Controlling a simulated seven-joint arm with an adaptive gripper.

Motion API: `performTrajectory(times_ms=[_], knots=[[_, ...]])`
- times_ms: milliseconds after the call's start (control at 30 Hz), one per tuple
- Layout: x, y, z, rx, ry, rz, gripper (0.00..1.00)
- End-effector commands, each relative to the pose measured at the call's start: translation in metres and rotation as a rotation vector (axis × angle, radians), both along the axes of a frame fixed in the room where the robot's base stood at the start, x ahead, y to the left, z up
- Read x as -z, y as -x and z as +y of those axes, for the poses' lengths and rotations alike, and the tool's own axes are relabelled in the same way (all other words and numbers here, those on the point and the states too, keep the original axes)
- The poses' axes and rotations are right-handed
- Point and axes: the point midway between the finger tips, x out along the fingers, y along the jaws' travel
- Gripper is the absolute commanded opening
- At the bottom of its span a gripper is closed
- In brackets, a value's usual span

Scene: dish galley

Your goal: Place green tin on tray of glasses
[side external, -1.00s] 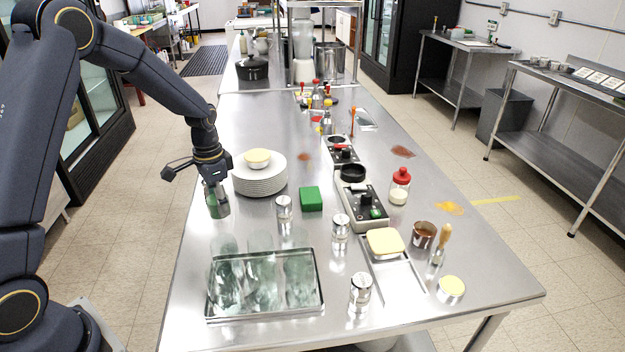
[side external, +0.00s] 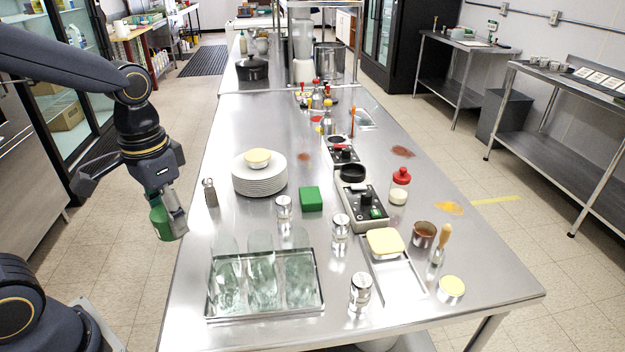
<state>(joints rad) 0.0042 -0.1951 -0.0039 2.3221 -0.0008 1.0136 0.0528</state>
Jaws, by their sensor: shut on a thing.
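My gripper (side external: 172,218) is shut on the green tin (side external: 161,222), which hangs a little tilted at the left of the picture, out beyond the table's left edge. The fingers cover part of the tin. The tray of glasses (side external: 266,316) lies on the near left of the table, to the right of and nearer the camera than the tin. Several clear glasses (side external: 262,279) stand upright on it and take up much of its surface. The tin and the tray are well apart.
A plate stack (side external: 260,184) with a yellow-topped bowl stands behind the tray. A small metal container (side external: 210,193) stands near the left edge. Metal shakers (side external: 284,208) and a green block (side external: 311,199) stand behind and right of the tray.

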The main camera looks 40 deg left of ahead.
Motion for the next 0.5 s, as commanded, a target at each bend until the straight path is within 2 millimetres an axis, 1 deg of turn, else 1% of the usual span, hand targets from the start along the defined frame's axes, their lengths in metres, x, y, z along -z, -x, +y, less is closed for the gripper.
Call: performTrajectory(times_ms=[33, 100, 200, 267, 367, 467, 500], knots=[[-0.013, 0.008, -0.016, 0.033, 0.001, -0.009, 0.13], [-0.026, 0.017, -0.033, 0.081, 0.0, -0.007, 0.13], [-0.037, 0.023, -0.049, 0.158, 0.0, -0.003, 0.13], [-0.04, 0.024, -0.055, 0.184, 0.0, 0.0, 0.13], [-0.037, 0.015, -0.06, 0.202, -0.001, 0.006, 0.13], [-0.026, -0.007, -0.064, 0.203, -0.001, 0.007, 0.13], [-0.021, -0.018, -0.066, 0.203, -0.001, 0.008, 0.13]])
